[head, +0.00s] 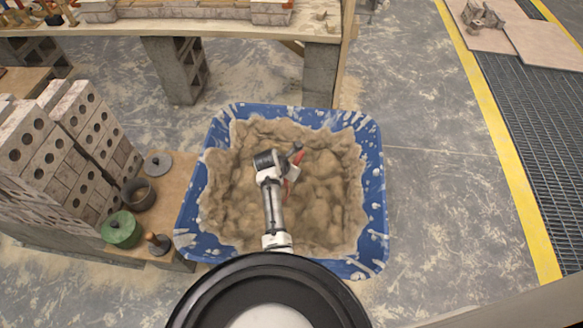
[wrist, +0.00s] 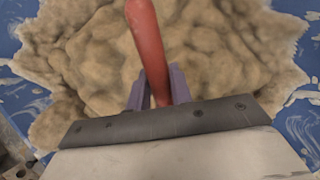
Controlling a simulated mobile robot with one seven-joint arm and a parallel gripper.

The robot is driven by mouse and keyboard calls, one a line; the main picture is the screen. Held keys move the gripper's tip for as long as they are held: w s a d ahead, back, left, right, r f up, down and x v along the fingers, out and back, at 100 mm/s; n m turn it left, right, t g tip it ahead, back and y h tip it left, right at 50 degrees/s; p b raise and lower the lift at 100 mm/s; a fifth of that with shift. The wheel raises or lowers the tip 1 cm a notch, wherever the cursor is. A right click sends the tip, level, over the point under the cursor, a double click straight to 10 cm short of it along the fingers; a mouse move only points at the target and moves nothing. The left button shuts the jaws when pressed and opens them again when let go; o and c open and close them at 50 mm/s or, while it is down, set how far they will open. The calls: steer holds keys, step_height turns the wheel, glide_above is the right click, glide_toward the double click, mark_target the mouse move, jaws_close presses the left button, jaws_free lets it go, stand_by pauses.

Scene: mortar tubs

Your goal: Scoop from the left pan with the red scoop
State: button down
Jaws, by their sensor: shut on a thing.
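My gripper (wrist: 157,88) is shut on the red scoop (wrist: 147,42); its red handle stands between the purple fingers in the wrist view. In the head view my gripper (head: 284,168) is over the middle of a large blue tub (head: 375,180) filled with lumpy tan mortar (head: 330,195). A bit of the red scoop (head: 294,172) shows beside the gripper there. The scoop's bowl is hidden or out of view, so I cannot tell whether it touches the mortar or carries any. Only one large tub shows; I cannot tell which thing is the left pan.
On a low board left of the tub stand a dark pot (head: 139,194), a grey lid (head: 157,164), a green lidded pot (head: 121,229) and a small brown object (head: 158,243). Stacked bricks (head: 68,150) rise further left. A bench (head: 225,29) stands behind.

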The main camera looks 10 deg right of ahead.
step_height(320, 180, down, 12)
steer(key=s+a+b, duration=0.1)
steer(key=a+b, duration=0.1)
steer(key=b, duration=0.9)
steer(key=s+a+g+y+p, duration=0.1)
steer(key=p, duration=0.1)
steer(key=s+a+r+g+y+p, duration=0.1)
steer(key=s+a+p, duration=0.1)
steer(key=s+a+y+p, duration=0.1)
steer(key=s+a+p, duration=0.1)
steer(key=shift+s+r+g, duration=0.15)
steer(key=shift+r+g, duration=0.2)
steer(key=shift+g, duration=0.05)
step_height(320, 180, up, 6)
steer(key=g+y+p, duration=0.1)
steer(key=y+p, duration=0.1)
steer(key=p, duration=0.5)
steer(key=shift+g, duration=0.3)
step_height(320, 180, up, 2)
steer(key=shift+d+r+p, duration=0.1)
steer(key=shift+r+p, duration=0.05)
steer(key=shift+p, duration=0.4)
steer(key=shift+w+d+r, duration=0.1)
steer(key=shift+w+r, duration=0.1)
steer(key=shift+r, duration=1.05)
